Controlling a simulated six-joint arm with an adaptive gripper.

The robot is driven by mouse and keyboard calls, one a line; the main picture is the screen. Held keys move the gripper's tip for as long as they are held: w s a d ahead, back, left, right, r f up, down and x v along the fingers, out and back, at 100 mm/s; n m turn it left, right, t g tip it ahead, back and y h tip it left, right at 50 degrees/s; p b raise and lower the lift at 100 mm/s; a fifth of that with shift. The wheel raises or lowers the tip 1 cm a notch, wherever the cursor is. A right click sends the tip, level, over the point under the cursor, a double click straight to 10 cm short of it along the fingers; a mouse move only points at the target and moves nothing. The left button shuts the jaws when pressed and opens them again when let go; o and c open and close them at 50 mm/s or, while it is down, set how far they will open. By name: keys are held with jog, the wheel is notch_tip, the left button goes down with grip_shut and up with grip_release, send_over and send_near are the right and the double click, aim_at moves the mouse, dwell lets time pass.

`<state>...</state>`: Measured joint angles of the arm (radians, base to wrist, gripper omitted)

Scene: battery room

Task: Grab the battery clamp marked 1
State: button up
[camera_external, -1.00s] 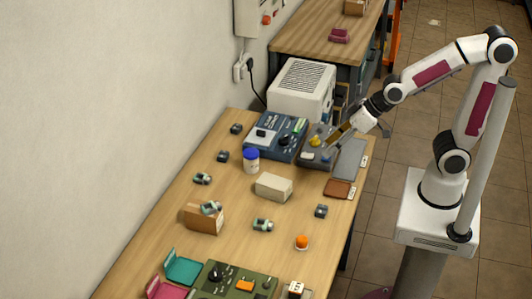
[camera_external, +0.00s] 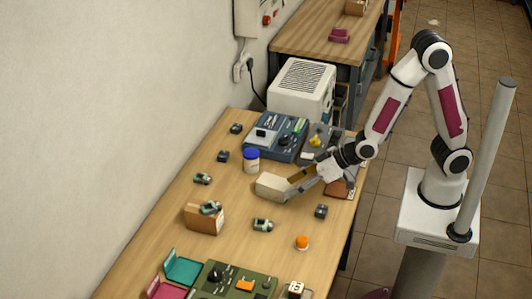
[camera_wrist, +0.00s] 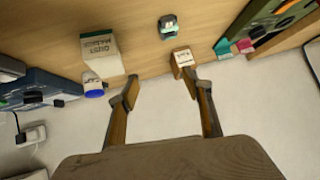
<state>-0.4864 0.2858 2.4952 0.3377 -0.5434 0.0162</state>
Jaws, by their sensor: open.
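Several clamp-like blocks are on the wooden bench, and no number 1 is readable on any. One green-grey clamp (camera_external: 263,225) lies in the open middle of the bench; what looks like it shows at the top of the wrist view (camera_wrist: 168,26). Another (camera_external: 211,208) sits on a small brown box. A third (camera_external: 202,178) lies further left. Darker blocks stand at the back (camera_external: 236,128), beside the jar (camera_external: 223,156) and near the right edge (camera_external: 321,211). My gripper (camera_external: 290,186) is open and empty by the pale box's right end; its fingers also show in the wrist view (camera_wrist: 160,88).
The pale box (camera_external: 271,187), labelled for dust masks in the wrist view, is close to my fingers. A blue-lidded jar (camera_external: 251,161), brown box (camera_external: 203,220), orange knob (camera_external: 302,242) and blue device (camera_external: 275,137) stand around. A green panel (camera_external: 235,284) is in front.

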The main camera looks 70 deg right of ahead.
jog(key=t, duration=0.2)
send_near(268, 224)
jog(key=shift+w+d+r+n, duration=0.2)
jog(key=shift+w+r, duration=0.15)
jog(key=shift+w, duration=0.25)
jog(key=shift+w+d+r+n, duration=0.1)
jog(key=shift+w+r+n, duration=0.1)
jog(key=shift+w+r, duration=0.35)
jog(key=shift+a+f, duration=0.25)
jog(key=shift+f, duration=0.55)
jog(key=shift+x, duration=1.25)
jog(key=shift+w+a+f, duration=0.35)
jog(key=shift+w+f, duration=0.2)
jog(key=shift+w, duration=0.05)
jog(key=shift+w+a+f, duration=0.3)
jog(key=shift+w+f, duration=0.2)
jog(key=shift+w, duration=0.1)
jog(key=shift+x, duration=0.95)
